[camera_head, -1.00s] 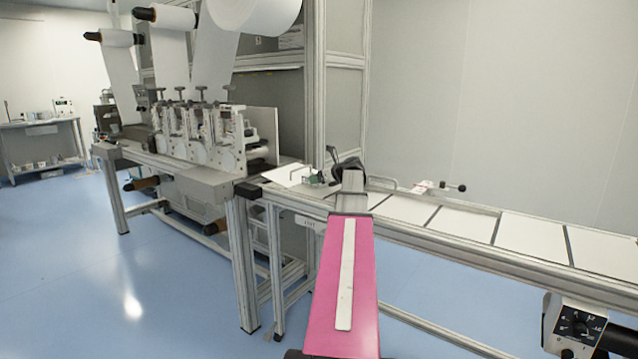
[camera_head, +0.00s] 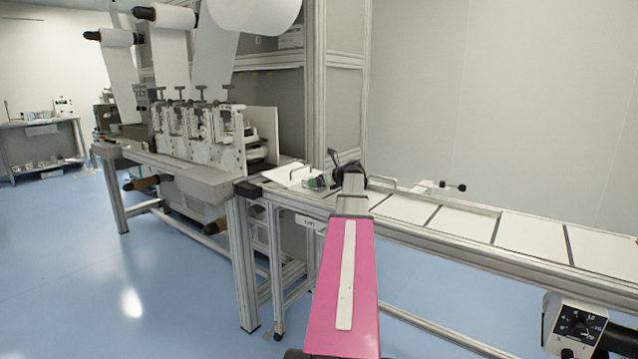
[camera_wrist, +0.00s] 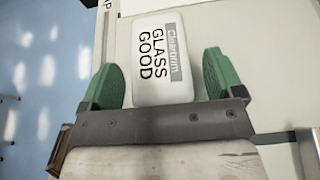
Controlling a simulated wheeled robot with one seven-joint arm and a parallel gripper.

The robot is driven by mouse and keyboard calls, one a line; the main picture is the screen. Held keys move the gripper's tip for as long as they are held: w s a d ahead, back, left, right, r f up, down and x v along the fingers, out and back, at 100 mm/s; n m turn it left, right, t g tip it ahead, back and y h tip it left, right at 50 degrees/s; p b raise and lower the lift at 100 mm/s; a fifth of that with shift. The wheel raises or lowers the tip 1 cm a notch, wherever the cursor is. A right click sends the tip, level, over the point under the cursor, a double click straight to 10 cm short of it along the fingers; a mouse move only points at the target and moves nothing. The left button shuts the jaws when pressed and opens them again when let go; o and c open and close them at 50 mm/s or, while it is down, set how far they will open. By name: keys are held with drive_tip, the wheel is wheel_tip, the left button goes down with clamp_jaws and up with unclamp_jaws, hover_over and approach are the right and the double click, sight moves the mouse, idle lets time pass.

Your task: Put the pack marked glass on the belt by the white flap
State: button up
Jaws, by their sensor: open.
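The pack marked GLASS GOOD (camera_wrist: 162,45) is a pale rounded block with a grey strip, lying flat on a light surface in the wrist view. My gripper (camera_wrist: 165,78) has two green fingers, one on each side of the pack. The fingers are apart, with gaps between them and the pack. In the head view, a small green part of my gripper (camera_head: 315,183) shows at the belt's left end; the pack cannot be made out there. The belt (camera_head: 465,224) carries white panels with dark gaps. A white sheet (camera_head: 290,174) lies left of the gripper; I cannot tell whether it is the flap.
The converter machine (camera_head: 205,135) with white rolls stands at the left. A metal frame post (camera_head: 317,90) rises behind the gripper. A control box with a dial (camera_head: 577,325) hangs below the belt's right side. Blue floor is open at left.

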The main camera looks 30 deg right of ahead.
drive_tip(key=v, duration=1.1)
drive_tip(key=shift+s+d+r, duration=0.1)
drive_tip(key=shift+s+d, duration=0.05)
drive_tip(key=shift+s, duration=0.05)
